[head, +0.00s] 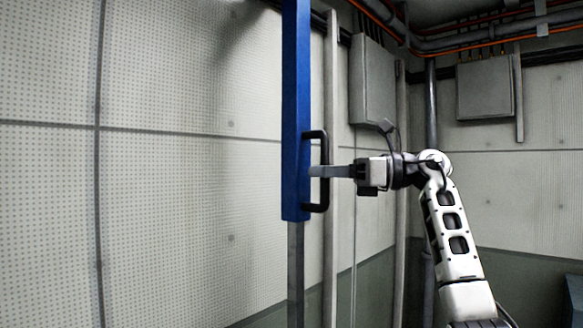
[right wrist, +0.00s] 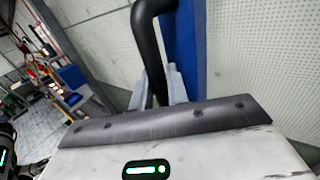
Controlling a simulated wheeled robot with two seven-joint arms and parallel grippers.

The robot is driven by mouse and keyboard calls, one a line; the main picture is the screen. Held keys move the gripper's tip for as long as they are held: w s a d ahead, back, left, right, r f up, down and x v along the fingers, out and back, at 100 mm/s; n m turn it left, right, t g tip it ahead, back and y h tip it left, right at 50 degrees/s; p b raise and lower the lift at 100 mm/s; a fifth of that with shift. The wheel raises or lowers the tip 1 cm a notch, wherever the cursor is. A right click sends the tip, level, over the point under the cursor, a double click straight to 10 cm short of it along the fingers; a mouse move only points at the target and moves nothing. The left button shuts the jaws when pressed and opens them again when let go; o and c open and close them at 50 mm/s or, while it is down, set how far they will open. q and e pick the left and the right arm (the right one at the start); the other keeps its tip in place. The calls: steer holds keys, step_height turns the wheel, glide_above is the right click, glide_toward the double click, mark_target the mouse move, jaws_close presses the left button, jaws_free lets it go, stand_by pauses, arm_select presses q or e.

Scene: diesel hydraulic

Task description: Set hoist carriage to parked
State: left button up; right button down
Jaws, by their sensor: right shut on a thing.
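The hoist carriage appears to be the long blue upright bar (head: 296,90), which runs out of the top of the head view. A black D-shaped handle (head: 325,194) is fixed to the right side of its lower end. My right gripper (head: 321,171) reaches in from the right and is shut on the handle's upright part. In the right wrist view the black handle (right wrist: 148,40) passes between the grey fingers (right wrist: 160,86), with the blue bar (right wrist: 183,45) beside it. My left gripper is not in view.
A grey post (head: 296,270) continues below the blue bar. Pale perforated wall panels (head: 190,190) stand behind. Grey wall boxes (head: 372,82) (head: 485,88) and pipes (head: 470,40) are at the upper right. The space left of the bar looks clear.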

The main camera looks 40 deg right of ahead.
steer(key=shift+d+r, duration=0.15)
steer(key=shift+d, duration=0.15)
steer(key=c, duration=1.4)
jaws_free()
steer(key=shift+d, duration=0.1)
steer(key=shift+c, duration=0.2)
steer(key=shift+s, duration=0.1)
arm_select(q)
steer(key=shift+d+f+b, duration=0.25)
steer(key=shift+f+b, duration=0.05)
steer(key=shift+b, duration=0.7)
arm_select(e)
steer(key=v, duration=1.6)
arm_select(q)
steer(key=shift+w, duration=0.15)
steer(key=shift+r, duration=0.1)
